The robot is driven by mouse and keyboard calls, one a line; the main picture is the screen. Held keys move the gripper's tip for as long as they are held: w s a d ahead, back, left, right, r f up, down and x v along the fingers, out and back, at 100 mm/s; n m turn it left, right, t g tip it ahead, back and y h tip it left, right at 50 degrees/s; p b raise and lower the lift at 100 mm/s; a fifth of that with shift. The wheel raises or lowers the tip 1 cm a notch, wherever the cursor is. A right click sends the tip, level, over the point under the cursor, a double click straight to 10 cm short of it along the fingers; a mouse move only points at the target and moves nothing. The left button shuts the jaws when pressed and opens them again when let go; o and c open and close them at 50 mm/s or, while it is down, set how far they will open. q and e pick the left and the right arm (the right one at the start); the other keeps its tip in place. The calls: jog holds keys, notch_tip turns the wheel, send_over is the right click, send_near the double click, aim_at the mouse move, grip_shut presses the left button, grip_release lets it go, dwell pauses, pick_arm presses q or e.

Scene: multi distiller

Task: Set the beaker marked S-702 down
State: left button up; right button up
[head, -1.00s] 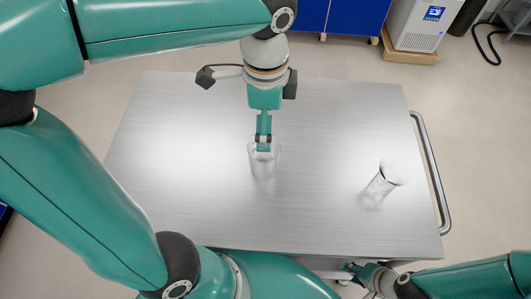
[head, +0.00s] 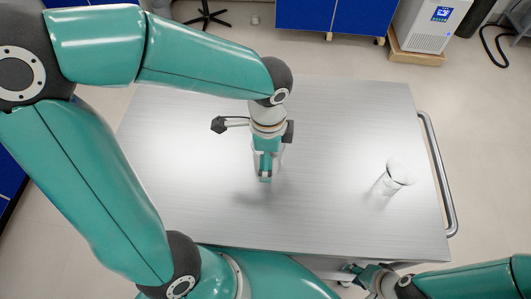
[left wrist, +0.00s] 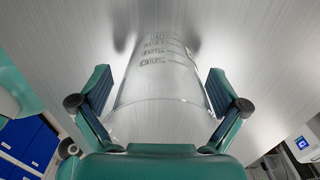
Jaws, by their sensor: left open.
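A clear glass beaker (left wrist: 155,85) with graduation marks stands between the fingers of my left gripper (left wrist: 158,108) in the left wrist view. The fingers are open, with a gap to the glass on both sides. I cannot read S-702 on it. In the head view my left gripper (head: 265,176) points down over the middle of the metal table (head: 330,130), and the wrist hides most of the beaker. My right gripper (head: 355,272) is low at the table's front edge, small and partly cut off by its arm; its jaws are unclear.
Another glass vessel with a white top (head: 397,174) stands on the right of the table. A grey rail (head: 438,175) runs along the right edge. The tabletop between the two vessels is clear. Blue cabinets and a white machine (head: 426,30) stand on the floor behind.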

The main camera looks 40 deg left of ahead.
pick_arm(q)
jog(key=shift+s, duration=0.15)
jog(key=c, duration=1.1)
